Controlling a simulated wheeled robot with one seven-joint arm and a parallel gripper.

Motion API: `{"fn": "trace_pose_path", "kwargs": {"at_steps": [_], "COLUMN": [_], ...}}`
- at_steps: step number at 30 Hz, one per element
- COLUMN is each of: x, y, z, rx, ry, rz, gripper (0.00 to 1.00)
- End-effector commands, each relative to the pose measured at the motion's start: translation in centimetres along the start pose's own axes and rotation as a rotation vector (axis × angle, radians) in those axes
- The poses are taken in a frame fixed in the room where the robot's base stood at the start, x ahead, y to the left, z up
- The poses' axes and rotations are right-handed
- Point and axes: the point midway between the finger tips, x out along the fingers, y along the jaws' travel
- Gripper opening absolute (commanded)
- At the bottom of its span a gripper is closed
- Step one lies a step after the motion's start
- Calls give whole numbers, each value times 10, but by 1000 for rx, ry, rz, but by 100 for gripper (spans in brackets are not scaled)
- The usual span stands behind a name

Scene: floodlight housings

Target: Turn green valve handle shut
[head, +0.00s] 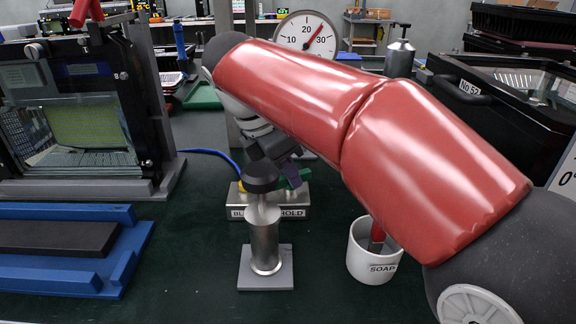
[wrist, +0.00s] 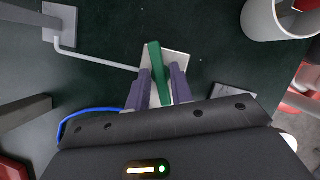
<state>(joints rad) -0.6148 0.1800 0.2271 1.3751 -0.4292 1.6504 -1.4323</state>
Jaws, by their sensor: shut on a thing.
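The green valve handle (head: 301,178) shows as a short piece over a metal block (head: 290,212). The block's label is partly hidden and reads "BL… HOLD". In the wrist view the green handle (wrist: 158,62) is a straight bar running up and down the picture, slightly tilted. My gripper (wrist: 160,73) is shut on it, with one purple finger on each side of the bar. In the head view my gripper (head: 288,174) is mostly hidden by my red arm and a black-topped metal post.
The black-topped metal post (head: 265,243) stands just in front of the block. A white SOAP cup (head: 370,262) stands to its right. A blue hose (head: 212,153) runs to the block from the left. A dial gauge (head: 305,38) stands behind. Blue rails (head: 70,275) lie at left.

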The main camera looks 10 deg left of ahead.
Motion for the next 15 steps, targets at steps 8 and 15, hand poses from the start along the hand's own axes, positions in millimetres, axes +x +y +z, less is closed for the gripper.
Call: {"fn": "trace_pose_path", "kwargs": {"at_steps": [8,15], "x": [0,-1], "y": [2,3], "z": [0,1], "rx": [215,344], "ry": [0,0], "rz": [-86,-139], "gripper": [0,0]}}
